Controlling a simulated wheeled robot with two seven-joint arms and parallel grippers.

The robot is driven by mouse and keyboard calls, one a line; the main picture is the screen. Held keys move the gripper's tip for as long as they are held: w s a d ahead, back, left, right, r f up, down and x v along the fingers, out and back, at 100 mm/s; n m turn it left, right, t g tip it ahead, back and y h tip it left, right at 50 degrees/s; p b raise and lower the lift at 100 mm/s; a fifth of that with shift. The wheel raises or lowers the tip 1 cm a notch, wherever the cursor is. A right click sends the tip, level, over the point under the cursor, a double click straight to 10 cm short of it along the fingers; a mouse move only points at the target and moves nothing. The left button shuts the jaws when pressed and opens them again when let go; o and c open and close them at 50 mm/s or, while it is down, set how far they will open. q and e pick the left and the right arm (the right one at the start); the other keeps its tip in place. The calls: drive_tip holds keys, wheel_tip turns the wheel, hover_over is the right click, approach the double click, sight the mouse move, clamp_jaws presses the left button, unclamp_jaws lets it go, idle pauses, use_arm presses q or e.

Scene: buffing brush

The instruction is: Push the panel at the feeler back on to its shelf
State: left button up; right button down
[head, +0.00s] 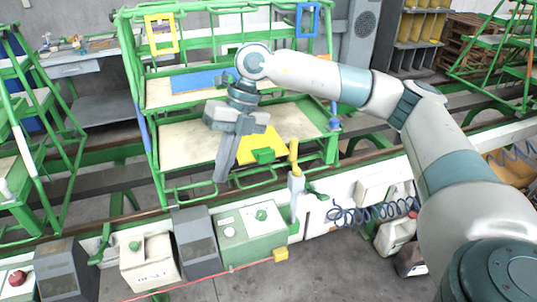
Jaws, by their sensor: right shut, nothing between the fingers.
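A yellow panel (259,146) lies on the lower shelf (187,143) of the green rack, close to its front edge. A green block (263,155) shows at the panel's front part. A post with a yellow top (294,157), which looks like the feeler, stands just right of the panel at the rack's front. My right gripper (222,176) is shut and empty, with its fingers pointing down in front of the shelf, left of the panel. The gripper body hides the panel's left part. I cannot tell whether the fingers touch it. My left gripper is out of view.
A blue panel (196,81) lies on the upper shelf. Yellow (161,34) and blue (307,19) frames hang on the rack's top. Below stand a green control box (252,237), grey boxes (195,241) and a coiled blue hose (372,212).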

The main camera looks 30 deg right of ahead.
sight(268, 154)
drive_tip(key=d+r+m+h, duration=0.1)
drive_tip(key=d+r+h, duration=0.1)
drive_tip(key=d, duration=0.5)
drive_tip(key=d+r+m+h, duration=0.1)
drive_tip(key=d+r+h, duration=0.1)
drive_tip(key=d, duration=0.5)
drive_tip(key=shift+w+r+m+t+h, duration=0.2)
drive_tip(key=shift+w+m+t+h, duration=0.1)
drive_tip(key=shift+m+h, duration=0.1)
use_arm(q)
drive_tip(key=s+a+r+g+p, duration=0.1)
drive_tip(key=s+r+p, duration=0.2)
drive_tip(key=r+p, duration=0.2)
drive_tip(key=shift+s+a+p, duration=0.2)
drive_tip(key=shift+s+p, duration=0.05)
drive_tip(key=shift+p, duration=0.15)
use_arm(e)
drive_tip(key=w+d+f, duration=0.1)
drive_tip(key=w+f, duration=0.3)
drive_tip(key=f, duration=0.6)
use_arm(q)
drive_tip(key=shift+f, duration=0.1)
